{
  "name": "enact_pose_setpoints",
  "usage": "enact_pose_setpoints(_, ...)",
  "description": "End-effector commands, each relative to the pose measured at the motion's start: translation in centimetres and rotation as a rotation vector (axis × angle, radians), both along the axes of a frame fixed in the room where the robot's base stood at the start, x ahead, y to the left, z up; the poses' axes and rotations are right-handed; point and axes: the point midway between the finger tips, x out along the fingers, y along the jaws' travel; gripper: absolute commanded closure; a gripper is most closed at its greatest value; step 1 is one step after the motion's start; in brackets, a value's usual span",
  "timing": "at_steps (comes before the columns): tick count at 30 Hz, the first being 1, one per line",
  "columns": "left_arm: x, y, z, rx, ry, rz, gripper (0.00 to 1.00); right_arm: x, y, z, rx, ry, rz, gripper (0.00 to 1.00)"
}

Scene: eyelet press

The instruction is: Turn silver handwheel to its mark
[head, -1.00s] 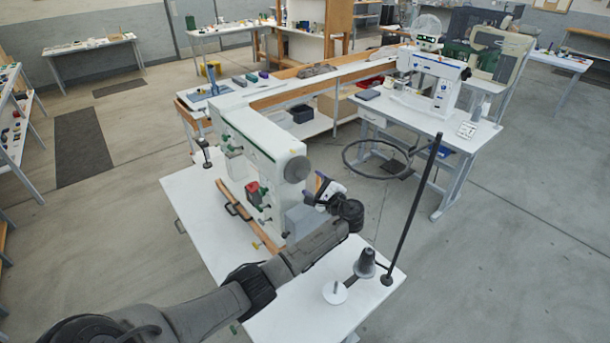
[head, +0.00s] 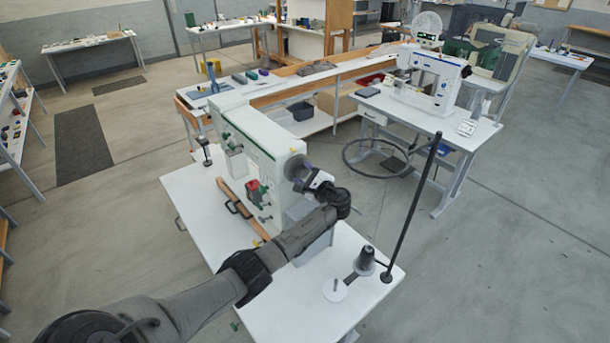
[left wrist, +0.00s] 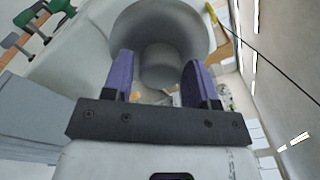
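The silver handwheel (head: 293,166) is on the near end of the white machine (head: 255,142), partly hidden by my left gripper. In the left wrist view it is a grey disc (left wrist: 188,22) with a round hub (left wrist: 160,66). My left gripper (head: 303,178) is at the wheel, its purple fingertips (left wrist: 160,75) spread on either side of the hub. Gaps show between both fingers and the hub, so the gripper is open. A small yellow piece shows beside the wheel's rim in the left wrist view (left wrist: 211,12); I cannot tell whether it is the mark. My right gripper is not in view.
The machine stands on a white table (head: 190,190). A cone (head: 365,261), a white disc (head: 334,290) and a tall dark rod (head: 411,205) stand at its near right end. A second machine (head: 432,80) stands on another table behind. Floor lies open to the right.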

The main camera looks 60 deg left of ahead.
Motion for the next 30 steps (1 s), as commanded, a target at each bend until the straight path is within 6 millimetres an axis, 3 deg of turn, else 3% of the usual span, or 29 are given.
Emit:
enact_pose_setpoints(11, 0.0, 0.0, 0.0, 0.0, 0.0, 0.0, 0.82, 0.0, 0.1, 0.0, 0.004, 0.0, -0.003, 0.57)
enact_pose_setpoints(20, 0.0, 0.0, -0.2, 0.008, -0.06, 0.0, 0.82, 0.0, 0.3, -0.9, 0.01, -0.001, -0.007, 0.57)
enact_pose_setpoints(30, 0.0, 0.0, -0.6, 0.04, -0.325, 0.0, 0.82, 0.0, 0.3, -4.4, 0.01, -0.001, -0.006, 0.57)
